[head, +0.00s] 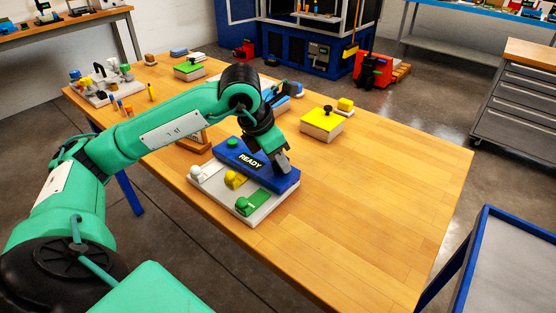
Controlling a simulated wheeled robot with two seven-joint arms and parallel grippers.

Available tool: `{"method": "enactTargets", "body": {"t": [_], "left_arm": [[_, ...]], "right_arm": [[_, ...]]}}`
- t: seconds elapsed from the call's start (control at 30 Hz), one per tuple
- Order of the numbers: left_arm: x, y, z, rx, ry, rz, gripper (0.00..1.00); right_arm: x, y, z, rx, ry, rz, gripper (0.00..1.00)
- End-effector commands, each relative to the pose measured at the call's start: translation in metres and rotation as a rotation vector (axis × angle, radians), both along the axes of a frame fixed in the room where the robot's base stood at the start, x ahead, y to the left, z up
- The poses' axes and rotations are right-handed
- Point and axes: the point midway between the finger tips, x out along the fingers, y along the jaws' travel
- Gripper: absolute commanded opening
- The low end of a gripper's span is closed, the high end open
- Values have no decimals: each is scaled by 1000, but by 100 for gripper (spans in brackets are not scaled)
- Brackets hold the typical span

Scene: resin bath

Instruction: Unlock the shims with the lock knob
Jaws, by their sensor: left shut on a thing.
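A pale grey fixture base (262,214) sits near the table's front edge. A blue block (231,157) with a "READY" label and a green round button (232,143) lies along its back. White (196,172), yellow (235,180) and green (251,203) pieces with rounded knobs stand in a row in front of the block; I cannot tell for certain that these are the shims. My left gripper (283,166) points down at the block's right end, shut on a small part there, which fits the lock knob. Gripper and wrist hide that part. My right gripper is out of view.
A yellow-topped box (321,122) stands behind right on the wooden table (390,180). A green-topped box (189,71) and a tray of small parts (107,83) are at the back left. The table's right side is clear. A blue-framed cart (510,260) stands beyond the right edge.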

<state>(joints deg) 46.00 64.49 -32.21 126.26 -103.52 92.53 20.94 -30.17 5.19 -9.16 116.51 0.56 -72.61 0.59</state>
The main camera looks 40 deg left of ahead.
Motion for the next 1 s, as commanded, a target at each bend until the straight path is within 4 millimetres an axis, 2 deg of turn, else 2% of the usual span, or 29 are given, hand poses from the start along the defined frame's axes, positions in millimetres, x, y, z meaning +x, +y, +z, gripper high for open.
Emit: {"method": "enactTargets", "body": {"t": [0.37,0.9,0.93,1.0], "left_arm": [[0,-1,1,0,-2,159,12],[0,0,1,0,-1,183,12],[0,0,1,0,-1,183,39],[0,0,1,0,-1,183,53]], "right_arm": [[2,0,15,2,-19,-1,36],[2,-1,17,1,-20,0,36],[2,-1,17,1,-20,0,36],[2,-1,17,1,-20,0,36]]}}
